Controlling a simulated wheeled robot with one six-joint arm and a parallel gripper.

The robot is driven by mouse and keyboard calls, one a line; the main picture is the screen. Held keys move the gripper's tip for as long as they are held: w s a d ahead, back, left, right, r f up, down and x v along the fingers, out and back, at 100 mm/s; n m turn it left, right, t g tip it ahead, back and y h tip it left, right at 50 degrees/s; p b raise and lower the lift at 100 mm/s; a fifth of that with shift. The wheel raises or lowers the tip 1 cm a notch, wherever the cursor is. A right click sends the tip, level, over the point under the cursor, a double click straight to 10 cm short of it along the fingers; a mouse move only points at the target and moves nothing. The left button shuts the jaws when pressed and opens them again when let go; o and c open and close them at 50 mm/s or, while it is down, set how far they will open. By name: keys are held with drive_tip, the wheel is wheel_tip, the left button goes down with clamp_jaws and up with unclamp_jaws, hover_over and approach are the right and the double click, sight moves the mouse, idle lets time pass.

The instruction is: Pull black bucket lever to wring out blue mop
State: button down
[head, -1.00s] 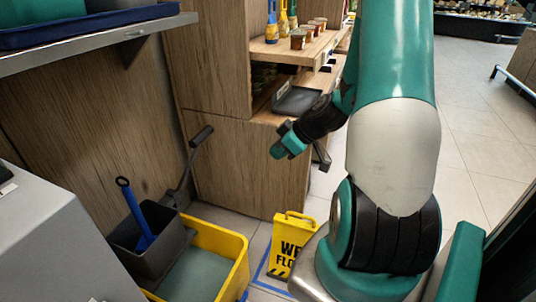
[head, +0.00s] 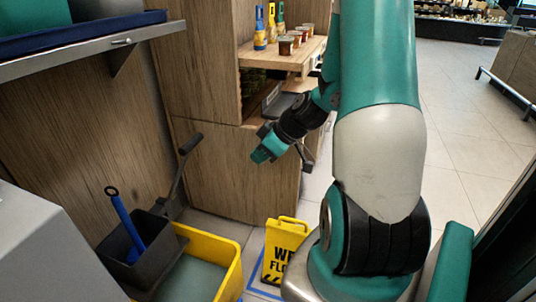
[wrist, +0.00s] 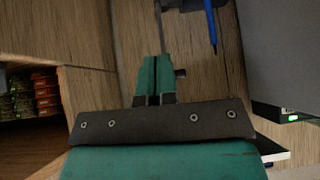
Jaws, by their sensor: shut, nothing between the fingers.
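The black lever (head: 182,165) rises tilted from the black wringer (head: 154,240) on the yellow bucket (head: 229,268). Its grip at the upper end is free of my gripper in the head view. The blue mop (head: 126,222) stands in the wringer with its handle leaning; its head is hidden. My gripper (head: 258,156) is shut and empty, to the right of the lever grip and about level with it in the picture. In the wrist view, my closed fingers (wrist: 154,75) point towards the lever, and the blue mop handle (wrist: 211,28) shows at the top.
A yellow wet floor sign (head: 284,248) stands right of the bucket. A wooden cabinet (head: 235,180) is behind the lever, with bottles and jars on its shelf (head: 300,55). A grey metal shelf (head: 95,48) overhangs the left. Open tiled floor (head: 450,140) lies right.

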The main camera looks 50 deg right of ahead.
drive_tip(key=s+a+r+n+g+y, duration=0.15)
drive_tip(key=a+r, duration=0.25)
drive_tip(key=a, duration=0.4)
drive_tip(key=s+a+r+g, duration=0.2)
drive_tip(key=a+r, duration=0.1)
drive_tip(key=a, duration=0.6)
drive_tip(key=s+a+r+n+g+y, duration=0.15)
drive_tip(key=a+r, duration=0.25)
drive_tip(key=a, duration=0.4)
drive_tip(key=s+a+r+g+h, duration=0.2)
drive_tip(key=s+a, duration=0.3)
drive_tip(key=s, duration=0.4)
drive_tip(key=shift+s+r, duration=0.35)
drive_tip(key=shift+r, duration=0.1)
drive_tip(key=shift+a, duration=0.15)
